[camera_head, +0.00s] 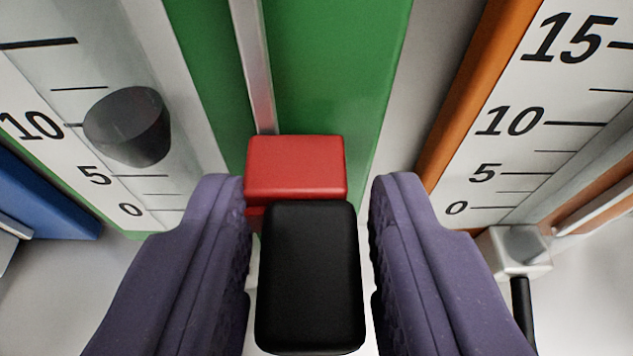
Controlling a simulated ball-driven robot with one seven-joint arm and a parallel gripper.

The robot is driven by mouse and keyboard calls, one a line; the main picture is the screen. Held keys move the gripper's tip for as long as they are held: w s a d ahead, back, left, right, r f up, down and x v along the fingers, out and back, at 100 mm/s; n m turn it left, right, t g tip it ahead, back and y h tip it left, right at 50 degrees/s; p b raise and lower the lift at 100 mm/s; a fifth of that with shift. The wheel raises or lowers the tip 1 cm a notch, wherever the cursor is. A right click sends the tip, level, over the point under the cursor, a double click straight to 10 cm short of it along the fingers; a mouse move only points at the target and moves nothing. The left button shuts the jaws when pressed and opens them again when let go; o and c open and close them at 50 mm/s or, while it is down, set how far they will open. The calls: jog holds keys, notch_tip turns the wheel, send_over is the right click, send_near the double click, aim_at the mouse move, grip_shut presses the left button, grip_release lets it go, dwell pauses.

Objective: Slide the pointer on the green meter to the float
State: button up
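The green meter (335,75) rises behind my gripper, with a white scale on its left marked 0, 5 and 10. The float (127,128), a dark grey cylinder, sits in front of this scale near the 10 mark. The pointer is a red block (295,168) with a black handle (310,278), at the low end of a metal rail (254,70) on the green panel. My gripper (310,200) has two purple fingers, one on each side of the handle. Narrow gaps show between the fingers and the handle, so it is open around it.
An orange meter (482,85) with its own scale stands at the right. A pale fitting with a black rod (523,310) is at the lower right. A blue panel (40,200) is at the left edge. The rail above the red block is clear.

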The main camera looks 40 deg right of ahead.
grip_shut()
notch_tip(320, 180, up, 3)
jog(key=p, duration=0.3)
jog(key=shift+f, duration=0.1)
grip_release()
